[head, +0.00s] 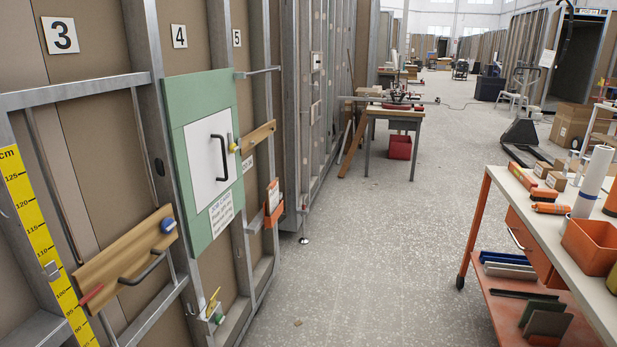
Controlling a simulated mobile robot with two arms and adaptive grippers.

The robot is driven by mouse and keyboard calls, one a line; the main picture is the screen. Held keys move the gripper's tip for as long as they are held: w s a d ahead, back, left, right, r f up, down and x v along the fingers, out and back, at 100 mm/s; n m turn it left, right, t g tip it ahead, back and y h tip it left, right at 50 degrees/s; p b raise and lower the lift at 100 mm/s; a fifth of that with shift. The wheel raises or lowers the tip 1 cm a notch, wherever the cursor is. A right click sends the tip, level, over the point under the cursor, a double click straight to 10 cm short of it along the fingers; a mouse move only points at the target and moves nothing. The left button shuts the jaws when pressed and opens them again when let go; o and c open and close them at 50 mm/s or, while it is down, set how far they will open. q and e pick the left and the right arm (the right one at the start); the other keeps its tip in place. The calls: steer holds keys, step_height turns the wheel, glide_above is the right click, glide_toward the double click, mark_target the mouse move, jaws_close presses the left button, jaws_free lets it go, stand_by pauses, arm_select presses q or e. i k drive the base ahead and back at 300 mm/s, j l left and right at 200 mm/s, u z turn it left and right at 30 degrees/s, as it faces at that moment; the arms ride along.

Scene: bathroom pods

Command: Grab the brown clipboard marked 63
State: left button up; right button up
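I cannot make out a brown clipboard marked 63 in the head view. Flat boards lean on the lower shelf of the orange cart at the right, among them a green-grey one (548,324); no number on them is readable. A green panel (203,155) hangs on the wall frame at the left, with a white plate, a black handle and a printed label. Neither of my grippers is in view.
A wooden handle board (125,262) is on the left frame. A workbench (395,113) stands farther back. The speckled floor (365,265) between is mostly clear.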

mark_target(273, 195)
steer(key=i, duration=1.95)
